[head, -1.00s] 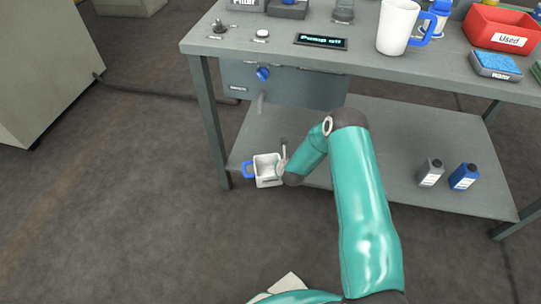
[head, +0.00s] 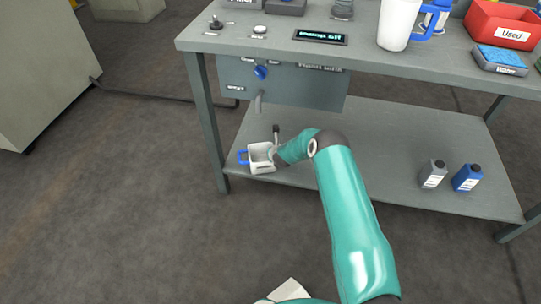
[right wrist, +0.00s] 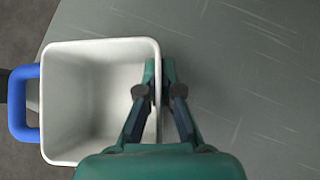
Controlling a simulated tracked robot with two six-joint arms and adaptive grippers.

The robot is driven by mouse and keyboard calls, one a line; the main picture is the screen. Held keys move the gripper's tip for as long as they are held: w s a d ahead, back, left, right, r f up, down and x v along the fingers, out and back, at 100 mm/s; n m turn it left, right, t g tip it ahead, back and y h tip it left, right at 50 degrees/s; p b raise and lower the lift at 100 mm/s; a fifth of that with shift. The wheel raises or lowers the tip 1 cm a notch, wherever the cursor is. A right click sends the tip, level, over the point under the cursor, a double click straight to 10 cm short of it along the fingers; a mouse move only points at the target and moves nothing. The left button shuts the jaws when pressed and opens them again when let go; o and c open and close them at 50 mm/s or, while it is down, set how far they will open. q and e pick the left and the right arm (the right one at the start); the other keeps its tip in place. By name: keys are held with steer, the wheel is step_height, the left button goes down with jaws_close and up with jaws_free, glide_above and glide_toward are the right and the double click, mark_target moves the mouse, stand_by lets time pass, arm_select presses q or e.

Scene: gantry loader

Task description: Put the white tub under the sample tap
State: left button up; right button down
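The white tub (head: 262,167), square with a blue handle on its left, is at the front left of the lower shelf. Whether it rests on the shelf or is slightly raised I cannot tell. The sample tap (head: 259,103) hangs from the grey panel, higher in the picture than the tub. My right gripper is at the tub's right wall; in the right wrist view (right wrist: 160,72) one finger is inside and one outside, closed on the wall. The tub (right wrist: 85,100) looks empty there. My left gripper is not in view.
The lower shelf (head: 370,155) is clear to the right up to a grey bottle (head: 433,175) and a blue bottle (head: 467,178). A table leg (head: 208,125) stands left of the tub. The panel has a blue knob (head: 261,72). A display (head: 320,37) reads "Pump off".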

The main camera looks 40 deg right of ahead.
steer(key=shift+f, duration=0.1)
steer(key=c, duration=1.3)
jaws_free()
